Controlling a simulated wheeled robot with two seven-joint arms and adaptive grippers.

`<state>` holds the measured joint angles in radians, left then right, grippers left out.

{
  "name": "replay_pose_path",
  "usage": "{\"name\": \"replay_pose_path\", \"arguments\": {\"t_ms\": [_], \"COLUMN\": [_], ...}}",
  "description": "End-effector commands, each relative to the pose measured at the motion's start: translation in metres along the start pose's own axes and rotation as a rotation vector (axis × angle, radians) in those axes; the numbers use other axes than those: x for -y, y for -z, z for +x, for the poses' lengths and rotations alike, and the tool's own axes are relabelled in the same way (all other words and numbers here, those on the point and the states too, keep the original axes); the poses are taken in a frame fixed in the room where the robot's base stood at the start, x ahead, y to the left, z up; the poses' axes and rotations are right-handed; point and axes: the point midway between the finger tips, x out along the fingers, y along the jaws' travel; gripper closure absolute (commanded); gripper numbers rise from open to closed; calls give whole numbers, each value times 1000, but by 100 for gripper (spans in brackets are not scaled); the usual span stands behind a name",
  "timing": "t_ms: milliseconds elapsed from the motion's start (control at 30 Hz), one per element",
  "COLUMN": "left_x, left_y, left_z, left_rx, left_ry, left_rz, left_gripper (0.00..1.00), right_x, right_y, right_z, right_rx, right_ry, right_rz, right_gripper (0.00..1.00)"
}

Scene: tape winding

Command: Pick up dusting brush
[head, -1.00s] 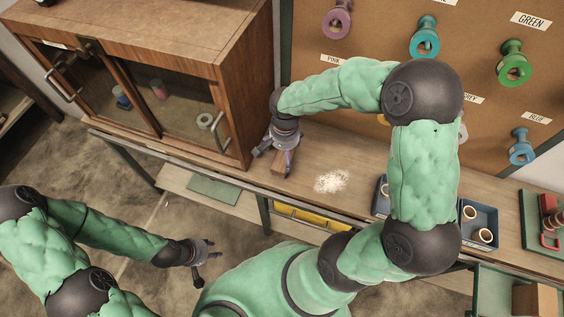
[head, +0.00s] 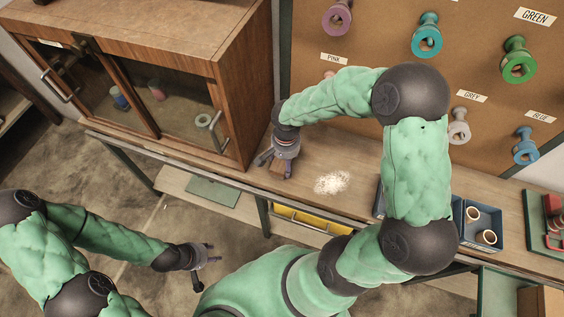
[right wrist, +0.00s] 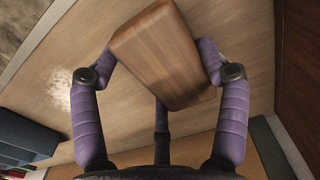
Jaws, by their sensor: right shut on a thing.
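The dusting brush shows in the right wrist view as a brown wooden block (right wrist: 160,55) between the purple fingers of my right gripper (right wrist: 160,75). The fingers press against its two sides. Its bristles are not visible. In the head view my right gripper (head: 276,164) is low over the bench beside the cabinet, shut on the brush (head: 279,172), which is mostly hidden by the fingers. I cannot tell whether the brush still touches the bench. My left gripper (head: 207,265) is open and empty, above the floor in front of the bench.
A pale powder pile (head: 332,182) lies on the bench (head: 318,150) right of the right gripper. A wooden cabinet (head: 232,100) with glass doors stands to the left. A blue tray (head: 484,224) with tape rolls is at the right. Coloured spools hang on the pegboard (head: 380,50).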

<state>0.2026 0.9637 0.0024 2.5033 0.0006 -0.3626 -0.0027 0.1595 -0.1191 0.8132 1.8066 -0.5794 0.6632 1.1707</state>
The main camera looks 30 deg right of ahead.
Motion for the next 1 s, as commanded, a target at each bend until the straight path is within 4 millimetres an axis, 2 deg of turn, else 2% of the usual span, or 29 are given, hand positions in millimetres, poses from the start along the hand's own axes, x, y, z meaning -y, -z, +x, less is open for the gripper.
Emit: {"name": "replay_pose_path", "arguments": {"t_ms": [267,467,667,933,1000], "left_x": [0,-2,-5,-12,-12], "left_y": [0,0,-1,-1,-1], "left_z": [0,-5,-13,-33,-35], "left_rx": [0,0,0,0,0], "left_ry": [0,0,0,0,0], "left_rz": [0,0,0,0,0], "left_gripper": [60,60,60,60,60], "right_x": [0,0,-4,-36,-47], "right_y": [-1,0,-5,-38,-49], "right_z": [0,-14,-41,-97,-102], "right_rx": [1,-1,0,-2,-1], "right_ry": [-2,-1,-2,0,-1], "right_rz": [-1,-2,-2,-1,-1], "right_gripper": [61,61,61,61,61]}}
